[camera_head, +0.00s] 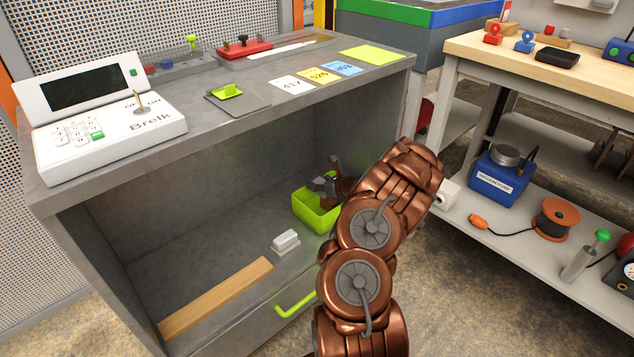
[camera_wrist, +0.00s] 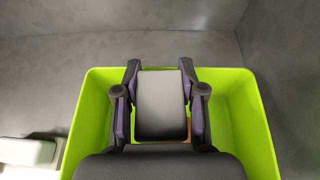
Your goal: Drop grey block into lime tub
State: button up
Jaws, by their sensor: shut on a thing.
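The lime tub (camera_head: 313,212) stands on the floor of the grey cabinet's open bay, partly hidden by my copper arm. In the wrist view the tub (camera_wrist: 251,110) surrounds the gripper on the visible sides. My gripper (camera_wrist: 160,82) is shut on the grey block (camera_wrist: 161,103), with one finger on each side of it. The block is over the tub's opening; how high it is above the tub floor I cannot tell. In the head view my gripper (camera_head: 328,183) is small and dark at the tub, and the block is hard to make out.
A pale grey-white block (camera_head: 285,241) lies on the bay floor left of the tub; it also shows in the wrist view (camera_wrist: 28,152). A wooden strip (camera_head: 217,298) lies near the front edge. The bay's back left floor is clear.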

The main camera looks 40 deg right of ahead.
jog(key=o, duration=1.3)
jog(key=shift+c, duration=0.2)
jog(key=v, duration=1.2)
jog(key=shift+s+d, duration=0.1)
